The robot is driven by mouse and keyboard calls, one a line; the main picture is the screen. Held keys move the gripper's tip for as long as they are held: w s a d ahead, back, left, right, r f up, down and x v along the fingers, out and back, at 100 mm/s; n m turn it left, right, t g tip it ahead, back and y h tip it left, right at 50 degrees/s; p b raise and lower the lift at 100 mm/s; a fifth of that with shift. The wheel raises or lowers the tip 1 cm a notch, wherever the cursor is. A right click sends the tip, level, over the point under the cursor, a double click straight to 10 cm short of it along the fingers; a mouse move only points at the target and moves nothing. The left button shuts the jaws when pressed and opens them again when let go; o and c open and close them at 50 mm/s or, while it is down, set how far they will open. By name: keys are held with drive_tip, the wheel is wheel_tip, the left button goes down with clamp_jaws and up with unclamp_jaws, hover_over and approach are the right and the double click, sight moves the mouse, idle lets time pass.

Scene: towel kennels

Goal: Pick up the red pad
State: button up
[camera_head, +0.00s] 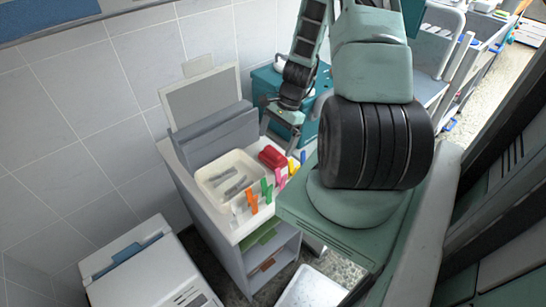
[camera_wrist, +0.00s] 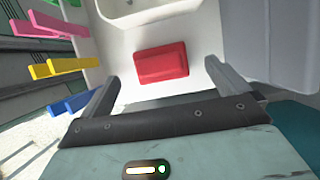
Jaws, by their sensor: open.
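The red pad (camera_wrist: 161,63) lies flat on the white counter top in the wrist view, ahead of my gripper and between the lines of its two fingers. My gripper (camera_wrist: 158,78) is open, with empty space between the fingers; I cannot tell its height above the counter. In the head view the red pad (camera_head: 271,157) sits at the counter's right end, beside the cream tray. My gripper (camera_head: 296,128) shows there above and to the right of the pad, apart from it.
The cream tray (camera_head: 204,181) holds grey items. Orange, green, pink, yellow and blue clips hang along the counter's front edge; the pink clip (camera_wrist: 58,22) and yellow clip (camera_wrist: 65,66) show left of the pad. A grey raised box (camera_head: 215,136) stands behind the tray. A teal cabinet (camera_head: 265,82) stands behind.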

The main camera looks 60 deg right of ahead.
sight(274, 150)
drive_tip(key=shift+d+p+x, duration=0.2)
drive_tip(key=shift+p+x, duration=0.25)
drive_tip(key=shift+x, duration=2.25)
drive_tip(key=shift+s, duration=0.15)
drive_tip(key=c, duration=0.9)
